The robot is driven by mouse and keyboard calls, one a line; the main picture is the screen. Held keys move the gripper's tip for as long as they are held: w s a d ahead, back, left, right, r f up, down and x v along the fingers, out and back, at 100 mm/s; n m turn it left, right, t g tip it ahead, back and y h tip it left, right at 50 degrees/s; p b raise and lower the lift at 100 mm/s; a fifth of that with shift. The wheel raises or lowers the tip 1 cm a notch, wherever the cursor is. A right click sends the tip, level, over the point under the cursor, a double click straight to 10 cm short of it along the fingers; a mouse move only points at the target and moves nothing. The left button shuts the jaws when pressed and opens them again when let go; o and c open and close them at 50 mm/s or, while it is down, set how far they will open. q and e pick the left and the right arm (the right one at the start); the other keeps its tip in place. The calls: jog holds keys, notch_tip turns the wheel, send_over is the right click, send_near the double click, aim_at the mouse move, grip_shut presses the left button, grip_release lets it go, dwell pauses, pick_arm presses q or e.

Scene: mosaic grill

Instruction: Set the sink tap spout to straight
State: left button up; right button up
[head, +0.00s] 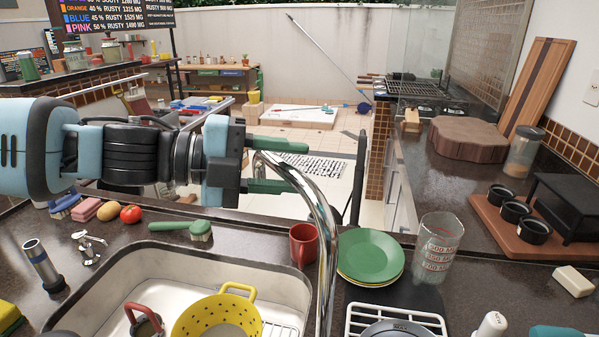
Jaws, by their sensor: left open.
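The chrome sink tap spout (325,235) rises from the bottom edge at the front of the sink and arches up and to the left. Its base is out of view. My left gripper (290,180) comes in from the left, level with the top of the arch. Its green fingers are open, one above the other, and reach the curved part of the spout. They overlap it in the picture; I cannot tell whether they touch it. My right gripper is not in view.
The sink (160,283) holds a yellow colander (217,318) and a red-handled item. A green brush (185,228) and a tomato (131,214) lie behind the sink.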

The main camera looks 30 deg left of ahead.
pick_arm(q)
jog(key=shift+w+d+f, duration=0.15)
jog(key=shift+w+d, duration=0.25)
jog(key=shift+d, duration=0.2)
grip_shut()
